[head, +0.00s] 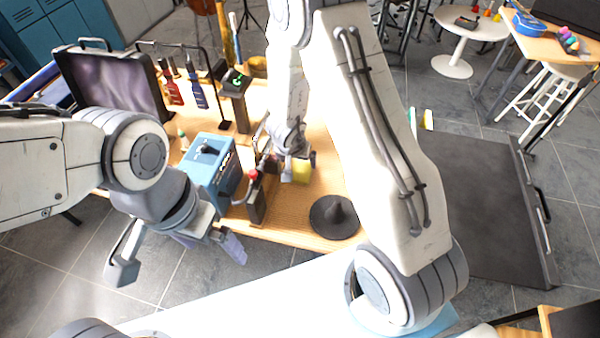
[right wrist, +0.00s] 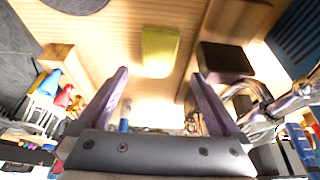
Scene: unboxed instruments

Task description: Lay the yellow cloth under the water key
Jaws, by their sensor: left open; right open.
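The yellow cloth (head: 301,171) is a small folded block on the wooden table, partly hidden by my right gripper in the head view. In the right wrist view the cloth (right wrist: 159,48) lies beyond the fingertips, between their lines. My right gripper (right wrist: 160,75) is open and empty, with the cloth apart from its fingers. A shiny metal instrument (right wrist: 252,100) shows at the right of the wrist view. Its water key is too small to make out. My left gripper (head: 180,258) is open and empty, in front of the table's near edge.
A blue box (head: 212,168) and a dark stand with a red top (head: 256,198) are left of the cloth. An open case (head: 112,85) and bottles (head: 196,92) are at the back left.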

